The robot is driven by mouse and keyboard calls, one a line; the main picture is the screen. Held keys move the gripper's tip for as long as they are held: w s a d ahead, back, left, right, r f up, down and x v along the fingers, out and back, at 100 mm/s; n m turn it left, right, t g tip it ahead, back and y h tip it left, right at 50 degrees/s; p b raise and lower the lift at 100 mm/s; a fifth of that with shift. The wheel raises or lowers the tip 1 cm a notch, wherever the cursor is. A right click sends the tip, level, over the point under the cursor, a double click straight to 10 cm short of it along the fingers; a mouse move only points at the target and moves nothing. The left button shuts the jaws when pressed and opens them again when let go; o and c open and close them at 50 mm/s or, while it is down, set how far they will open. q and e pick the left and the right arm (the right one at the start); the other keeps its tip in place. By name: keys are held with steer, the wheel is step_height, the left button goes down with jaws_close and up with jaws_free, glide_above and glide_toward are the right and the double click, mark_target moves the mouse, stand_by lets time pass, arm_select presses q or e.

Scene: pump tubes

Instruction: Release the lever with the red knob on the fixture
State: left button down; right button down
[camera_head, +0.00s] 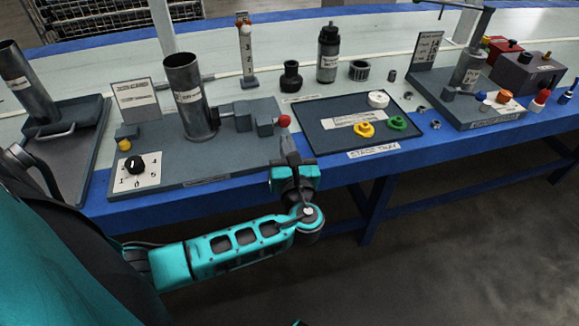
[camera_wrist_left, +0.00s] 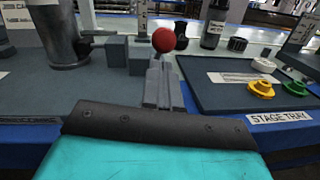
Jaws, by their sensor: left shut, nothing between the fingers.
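The red knob (camera_head: 284,121) sits at the right end of the lever on the grey fixture (camera_head: 238,167), beside the grey clamp blocks (camera_head: 262,115) and the upright metal tube (camera_head: 187,90). My left gripper (camera_head: 287,140) is shut and empty, its fingertips just in front of and below the knob in the head view. In the left wrist view the knob (camera_wrist_left: 164,40) shows just beyond the fingertips (camera_wrist_left: 160,66). I cannot tell whether they touch. Most of the lever is hidden behind the knob and blocks. My right gripper is not in view.
The stage tray (camera_head: 325,143) with yellow, green and white rings lies right of the fixture. A dial (camera_head: 136,164) and a sign (camera_head: 136,98) stand at the fixture's left. A black bottle (camera_head: 327,55) stands behind the tray. The blue bench edge (camera_head: 350,171) runs below my gripper.

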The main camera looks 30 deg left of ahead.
arm_select(q)
steer(key=shift+w+a+r, duration=0.25)
steer(key=shift+w+r, duration=0.1)
steer(key=shift+r, duration=0.15)
